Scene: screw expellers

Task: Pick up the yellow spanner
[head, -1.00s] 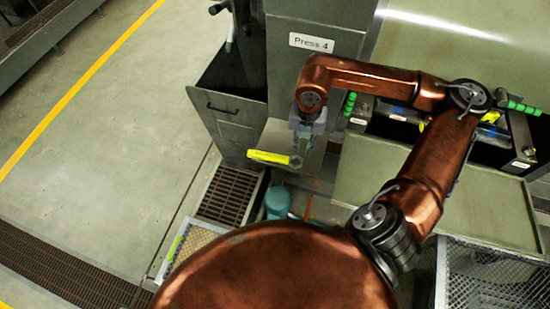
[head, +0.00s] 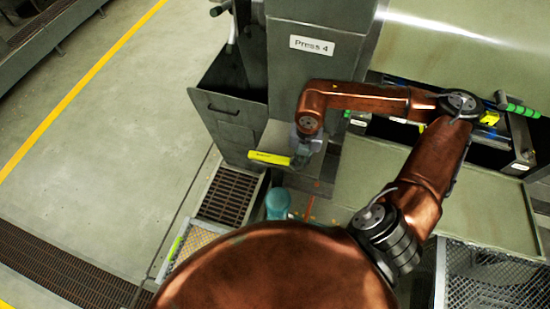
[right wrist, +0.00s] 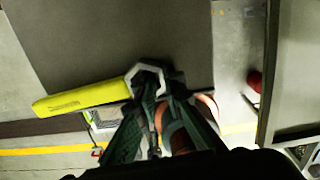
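The yellow spanner (head: 268,158) has a long yellow handle and a grey metal head. It lies at the small grey ledge (head: 277,136) below the Press 4 sign, its handle pointing left. My right gripper (head: 302,158) is at the spanner's head end in the head view. In the right wrist view the spanner (right wrist: 82,98) reaches in from the left, and its head is at the fingertips of my right gripper (right wrist: 162,84). The tips are close together and overlap the head; whether they grip it is unclear. My left gripper is not in view.
The press column with its Press 4 sign (head: 312,45) stands right behind the ledge. A dark open bin (head: 228,107) is to the left. A teal object (head: 278,203) and a floor grate (head: 229,195) are below. A tray with tools (head: 490,125) is at the right.

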